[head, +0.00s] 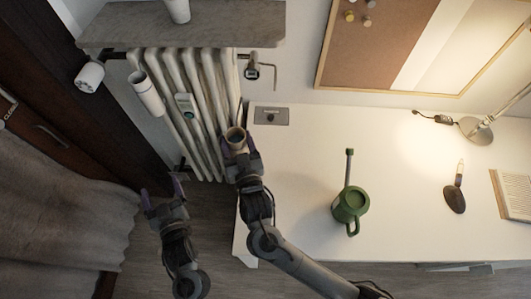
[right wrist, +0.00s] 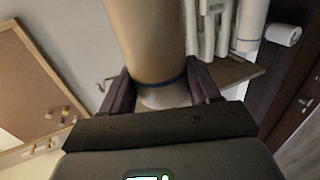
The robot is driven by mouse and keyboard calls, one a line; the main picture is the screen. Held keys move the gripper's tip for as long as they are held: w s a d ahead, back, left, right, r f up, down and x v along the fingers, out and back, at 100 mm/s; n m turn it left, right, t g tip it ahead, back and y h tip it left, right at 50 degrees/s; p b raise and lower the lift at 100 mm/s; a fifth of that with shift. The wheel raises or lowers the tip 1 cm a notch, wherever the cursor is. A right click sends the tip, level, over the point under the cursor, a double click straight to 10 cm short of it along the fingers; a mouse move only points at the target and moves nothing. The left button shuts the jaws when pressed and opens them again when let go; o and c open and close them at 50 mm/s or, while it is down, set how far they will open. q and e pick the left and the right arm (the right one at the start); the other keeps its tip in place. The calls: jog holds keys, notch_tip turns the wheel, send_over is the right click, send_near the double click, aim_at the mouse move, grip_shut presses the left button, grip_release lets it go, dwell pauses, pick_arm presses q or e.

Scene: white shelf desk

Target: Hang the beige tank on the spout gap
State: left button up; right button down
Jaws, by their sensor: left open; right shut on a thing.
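The beige tank (head: 235,135) is an open-topped cylinder at the right end of the white radiator (head: 200,80), near the desk's left edge. My right gripper (head: 238,153) is shut on it. In the right wrist view, the beige tank (right wrist: 148,40) stands between both fingers, with a dark blue line near its pale end. Whether it touches the radiator I cannot tell. Gaps run between the radiator's columns; none is marked as the spout gap. The green watering can (head: 349,205) stands on the desk, its spout (head: 349,165) pointing away. My left gripper (head: 162,190) is open and empty, left of the right gripper.
A white tank (head: 146,94) and a small meter (head: 185,104) are on the radiator's front. A stone shelf (head: 190,22) overhangs it; a valve (head: 89,76) sticks out left. The desk (head: 300,180) is clear around the can. A lamp (head: 476,130) stands far right.

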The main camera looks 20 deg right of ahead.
jog(key=w+a+r, duration=0.4)
jog(key=a+r, duration=0.2)
jog(key=r, duration=0.5)
jog(key=shift+n+y, duration=0.3)
jog(key=shift+w+d+r, duration=0.1)
jog(key=shift+w+d, duration=0.75)
jog(key=shift+w, duration=1)
jog(key=shift+w+d+f, duration=0.1)
jog(key=shift+w+d, duration=0.75)
jog(key=shift+w, duration=1)
jog(key=shift+w+d+r, duration=0.1)
jog(key=shift+w+d, duration=0.75)
jog(key=shift+w, duration=1)
jog(key=shift+f, duration=1.4)
jog(key=shift+c, duration=0.8)
grip_release()
jog(key=shift+f, duration=0.1)
jog(key=shift+f, duration=0.1)
